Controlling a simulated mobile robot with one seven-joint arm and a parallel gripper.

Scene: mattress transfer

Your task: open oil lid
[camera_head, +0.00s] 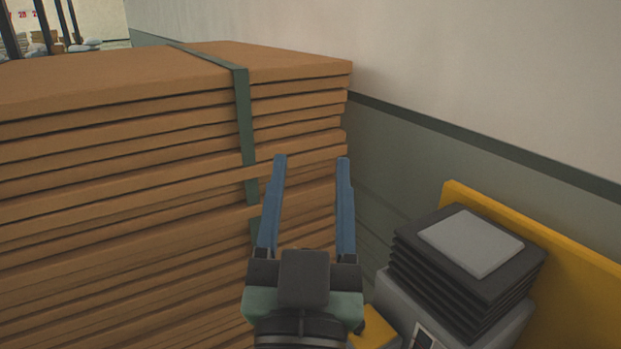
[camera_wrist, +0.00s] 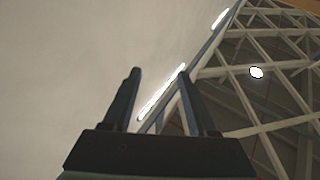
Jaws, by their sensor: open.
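My gripper (camera_head: 312,160) is in the lower middle of the head view, with its two blue fingers apart and nothing between them. In the wrist view my gripper (camera_wrist: 160,72) points up toward the ceiling, also empty. I cannot make out an oil lid in either view. A grey machine (camera_head: 455,315) with a black ribbed top (camera_head: 405,247) and a light grey plate (camera_head: 470,242) stands at the lower right, apart from the fingers. I cannot tell whether the lid is part of it.
A tall stack of brown boards (camera_head: 120,150) with a green strap (camera_head: 243,110) fills the left. A grey-green wall (camera_head: 430,150) runs behind on the right. A yellow panel (camera_head: 580,270) stands beside the machine. Roof beams (camera_wrist: 262,80) and lamps show overhead in the wrist view.

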